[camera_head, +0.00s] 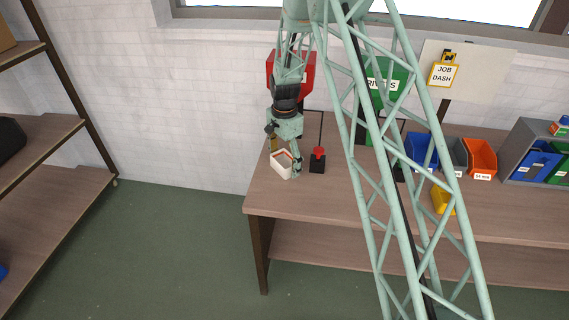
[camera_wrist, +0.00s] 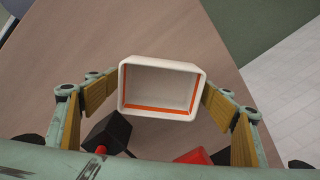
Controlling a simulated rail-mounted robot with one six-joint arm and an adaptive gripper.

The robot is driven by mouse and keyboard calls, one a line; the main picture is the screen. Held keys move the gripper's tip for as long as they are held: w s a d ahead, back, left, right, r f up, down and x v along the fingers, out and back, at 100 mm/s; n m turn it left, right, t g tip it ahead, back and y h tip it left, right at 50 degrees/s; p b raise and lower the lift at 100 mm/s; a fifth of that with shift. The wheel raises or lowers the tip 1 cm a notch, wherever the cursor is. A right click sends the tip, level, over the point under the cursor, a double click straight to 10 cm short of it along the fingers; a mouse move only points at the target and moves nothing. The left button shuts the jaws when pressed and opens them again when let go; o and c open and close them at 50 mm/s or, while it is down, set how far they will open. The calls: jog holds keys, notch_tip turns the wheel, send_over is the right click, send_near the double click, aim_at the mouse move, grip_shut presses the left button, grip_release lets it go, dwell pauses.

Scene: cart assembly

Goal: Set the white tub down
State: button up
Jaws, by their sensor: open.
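The white tub (camera_head: 280,171) is at the left end of the wooden table, and it looks to rest on the tabletop. It also shows in the wrist view (camera_wrist: 160,64), upright, with its open top facing me and an orange-red line inside near the rim. My gripper (camera_head: 284,155) points down over the tub. In the wrist view my gripper (camera_wrist: 158,84) is open, with one yellow-padded finger on each side of the tub. A gap shows at the left finger; the right finger is very close, and I cannot tell if it touches. The tub's underside is hidden.
A black block with a red top (camera_head: 317,161) stands just right of the tub. Blue (camera_head: 420,150), orange (camera_head: 481,157) and yellow (camera_head: 442,200) bins sit further right. The table's left edge (camera_head: 254,187) is close to the tub. The tabletop in front is clear.

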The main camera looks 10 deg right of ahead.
jog(key=shift+r, duration=0.1)
notch_tip(320, 180, up, 12)
jog(key=shift+p, duration=0.35)
dwell(0.5)
jog(key=shift+r, duration=0.1)
dwell(0.7)
